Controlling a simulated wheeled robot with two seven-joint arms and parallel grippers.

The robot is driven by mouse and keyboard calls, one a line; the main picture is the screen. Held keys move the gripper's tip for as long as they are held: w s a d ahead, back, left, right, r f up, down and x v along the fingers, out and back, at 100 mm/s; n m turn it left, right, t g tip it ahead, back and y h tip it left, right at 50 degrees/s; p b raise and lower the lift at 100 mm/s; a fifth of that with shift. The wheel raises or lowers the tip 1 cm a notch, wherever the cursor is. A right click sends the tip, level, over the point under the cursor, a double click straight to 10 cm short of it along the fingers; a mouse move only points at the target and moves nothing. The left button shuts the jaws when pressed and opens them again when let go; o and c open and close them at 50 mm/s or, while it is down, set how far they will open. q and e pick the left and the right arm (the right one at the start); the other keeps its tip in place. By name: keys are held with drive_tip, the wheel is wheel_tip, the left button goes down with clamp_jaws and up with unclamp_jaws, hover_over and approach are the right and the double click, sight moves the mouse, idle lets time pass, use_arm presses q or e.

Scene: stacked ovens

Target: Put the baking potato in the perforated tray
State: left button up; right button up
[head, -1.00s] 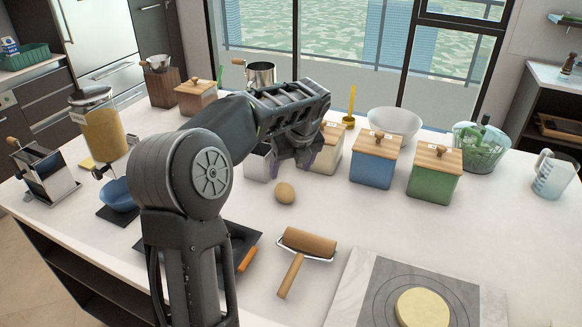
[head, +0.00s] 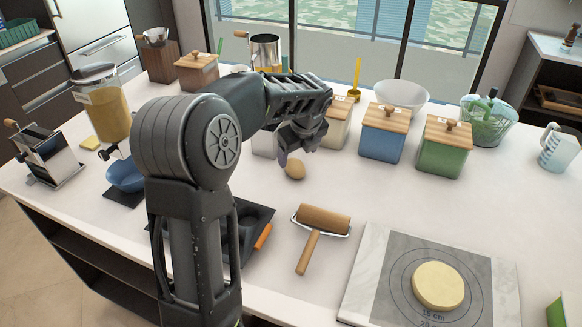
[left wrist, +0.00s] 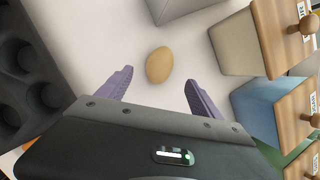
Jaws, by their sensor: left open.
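The baking potato (head: 295,169) is a small, brown, egg-shaped thing lying on the white counter. It also shows in the left wrist view (left wrist: 159,65). My left gripper (head: 299,150) is open and empty just above and behind the potato. In the left wrist view its purple fingers (left wrist: 159,78) stand apart, with the potato between and slightly beyond their tips. A dark tray (head: 262,214) lies partly behind my left arm. The left wrist view shows round hollows in it (left wrist: 40,60); I cannot tell whether it is perforated. My right gripper is out of view.
A wooden roller (head: 322,220) lies in front of the potato. Blue (head: 380,140) and green (head: 445,152) canisters stand right of my gripper. A board with a pale disc (head: 438,286) is at the front right. The counter between roller and canisters is clear.

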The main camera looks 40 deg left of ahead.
sight(295, 164)
use_arm(q)
drive_tip(key=shift+a+f, duration=0.15)
drive_tip(key=shift+f, duration=0.1)
drive_tip(key=shift+x, duration=1.05)
drive_tip(key=shift+w+a+f+p, duration=0.15)
drive_tip(key=shift+w+f+p, duration=0.05)
drive_tip(key=shift+f+p, duration=0.3)
drive_tip(key=p+x, duration=0.1)
drive_tip(key=x, duration=0.3)
